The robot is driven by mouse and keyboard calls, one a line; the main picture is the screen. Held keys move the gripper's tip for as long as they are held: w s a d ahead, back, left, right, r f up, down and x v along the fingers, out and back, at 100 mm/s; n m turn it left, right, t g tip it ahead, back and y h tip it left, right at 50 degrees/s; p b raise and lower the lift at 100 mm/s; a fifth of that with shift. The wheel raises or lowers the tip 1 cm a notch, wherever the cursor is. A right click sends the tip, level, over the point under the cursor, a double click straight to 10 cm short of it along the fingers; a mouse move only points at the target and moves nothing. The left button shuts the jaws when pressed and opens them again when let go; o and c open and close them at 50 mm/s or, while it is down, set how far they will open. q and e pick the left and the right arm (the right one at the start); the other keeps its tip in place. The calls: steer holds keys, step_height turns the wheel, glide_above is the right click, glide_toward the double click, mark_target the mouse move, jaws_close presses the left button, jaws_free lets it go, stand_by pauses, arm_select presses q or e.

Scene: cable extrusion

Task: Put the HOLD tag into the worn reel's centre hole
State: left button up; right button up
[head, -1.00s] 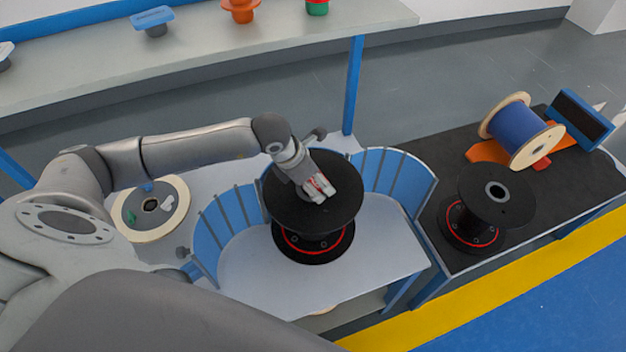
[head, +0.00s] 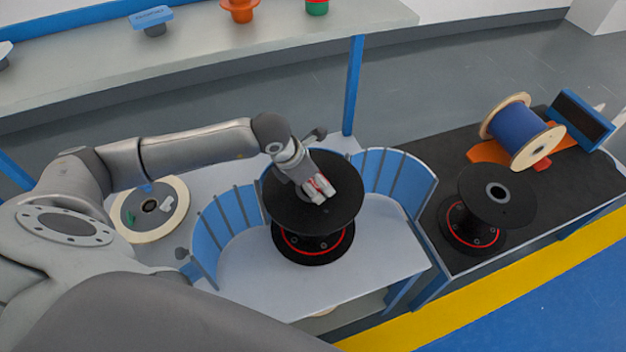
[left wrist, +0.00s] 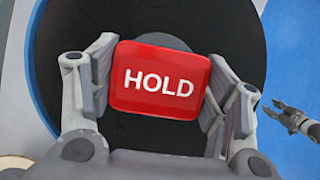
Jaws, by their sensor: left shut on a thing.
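My left gripper (head: 322,191) is over the top flange of a black reel (head: 318,222), near its middle. In the left wrist view the gripper is shut on the red HOLD tag (left wrist: 160,82), with a finger at each side edge and white letters facing the camera. The black flange (left wrist: 222,22) lies behind the tag there. A grey ring (left wrist: 165,40) at its middle shows just past the tag's top edge; the tag covers the rest. I cannot tell how far the tag is above the hole. A small grey jointed part (left wrist: 290,115) at the right looks like my right gripper.
Blue slatted guards (head: 228,222) flank the reel on its pale table (head: 255,285). A second black reel (head: 495,200) and a blue cable reel (head: 520,130) stand on the dark bench at right. A pale-rimmed reel (head: 175,190) lies at left.

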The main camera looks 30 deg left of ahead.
arm_select(q)
steer(key=shift+s+g+p, duration=0.3)
steer(key=shift+p, duration=0.1)
steer(key=shift+c, duration=0.2)
steer(key=shift+w+a+r, duration=0.1)
steer(key=shift+w+r, duration=0.05)
steer(key=shift+r, duration=0.05)
stand_by(0.4)
steer(key=shift+w, duration=0.15)
stand_by(0.5)
steer(key=shift+f+b, duration=0.25)
steer(key=shift+b, duration=0.3)
steer(key=shift+f, duration=0.15)
steer(key=shift+o, duration=0.2)
steer(key=shift+s+f+b, duration=0.45)
steer(key=shift+s+b, duration=0.05)
steer(key=shift+w+r+p, duration=0.3)
steer(key=shift+r+p, duration=0.05)
steer(key=shift+r, duration=0.25)
steer(key=shift+c, duration=0.2)
steer(key=shift+w+r, duration=0.15)
steer(key=shift+r, duration=0.1)
stand_by(0.4)
